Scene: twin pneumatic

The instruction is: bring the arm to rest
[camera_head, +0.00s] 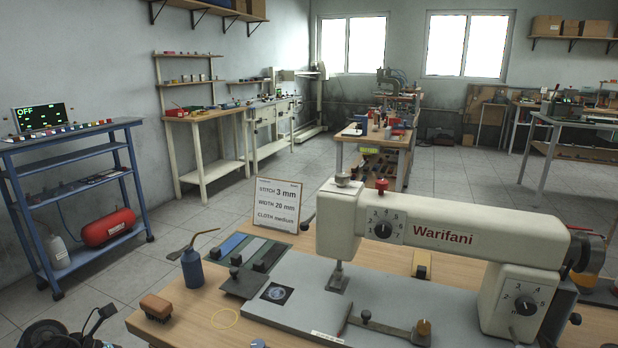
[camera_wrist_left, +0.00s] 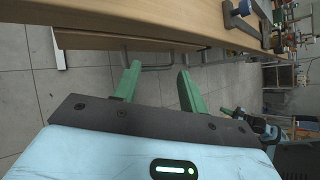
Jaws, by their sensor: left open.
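My left gripper (camera_wrist_left: 159,72) shows in the left wrist view, its two green fingers apart with nothing between them. Beyond the fingers are the underside and edge of a wooden table (camera_wrist_left: 130,17) and the tiled floor. The gripper looks clear of the table. In the head view, dark parts at the lower left corner may belong to my left arm; the gripper itself cannot be made out there. My right gripper is in neither view.
A sewing machine (camera_head: 440,240) stands on the near wooden bench. A sign card (camera_head: 277,205), an oil can (camera_head: 192,268) and a brush (camera_head: 156,307) are on that bench. A blue shelf cart (camera_head: 75,190) stands at the left. Floor between is free.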

